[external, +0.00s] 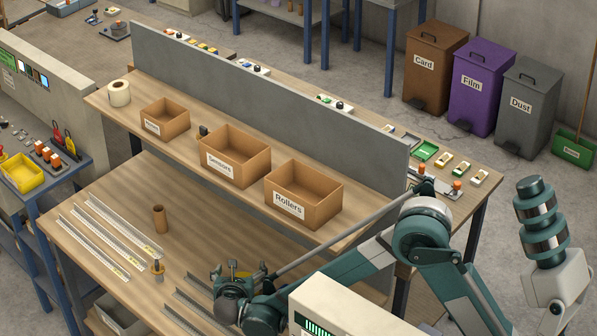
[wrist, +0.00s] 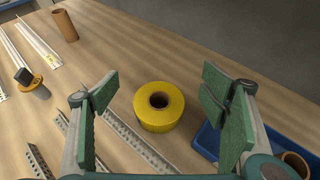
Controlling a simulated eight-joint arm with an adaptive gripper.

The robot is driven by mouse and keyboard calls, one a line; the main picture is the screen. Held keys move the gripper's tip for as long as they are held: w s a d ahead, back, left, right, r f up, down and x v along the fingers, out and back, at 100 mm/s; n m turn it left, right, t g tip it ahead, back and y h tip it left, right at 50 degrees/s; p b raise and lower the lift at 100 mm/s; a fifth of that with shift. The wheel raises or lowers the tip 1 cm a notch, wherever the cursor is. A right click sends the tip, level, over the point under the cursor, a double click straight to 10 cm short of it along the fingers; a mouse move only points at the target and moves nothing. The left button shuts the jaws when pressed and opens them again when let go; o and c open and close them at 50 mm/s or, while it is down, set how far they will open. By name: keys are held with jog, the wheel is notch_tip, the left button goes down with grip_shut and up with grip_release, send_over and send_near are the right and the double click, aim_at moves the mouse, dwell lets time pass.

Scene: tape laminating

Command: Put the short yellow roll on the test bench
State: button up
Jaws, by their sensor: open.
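The short yellow roll (wrist: 158,118) stands upright on the wooden table in the wrist view, with its dark core hole facing up. Gaps show between the roll and both fingers. In the external view my gripper (external: 240,270) is low over the front table, and only a small patch of yellow shows behind it. I cannot tell which surface is the test bench.
Metal angle strips (wrist: 135,142) lie just left of the roll. A blue tray (wrist: 207,140) with a brown roll (wrist: 297,162) is close on the right. A brown tube (external: 159,219) stands farther back. Cardboard boxes (external: 304,195) line the grey partition (external: 270,110).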

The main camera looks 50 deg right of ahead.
jog(key=shift+c, duration=0.7)
jog(key=shift+s+a+f+n+t, duration=0.1)
jog(key=shift+s+f+n+t, duration=0.1)
jog(key=shift+f, duration=0.25)
jog(key=shift+s+f+n+t, duration=0.15)
jog(key=shift+f+n+t, duration=0.05)
jog(key=shift+f, duration=0.2)
jog(key=s+f+n+t+y, duration=0.1)
jog(key=s+a+f+n+t+y, duration=0.1)
jog(key=f, duration=0.1)
jog(key=shift+s+p, duration=0.15)
jog(key=shift+p, duration=0.2)
jog(key=shift+s+a+f+n+t+y, duration=0.2)
jog(key=shift+s+f+n+t+y, duration=0.15)
jog(key=shift+s+n, duration=0.2)
jog(key=shift+x, duration=1.3)
jog(key=shift+b+x, duration=0.65)
jog(key=shift+x, duration=1.95)
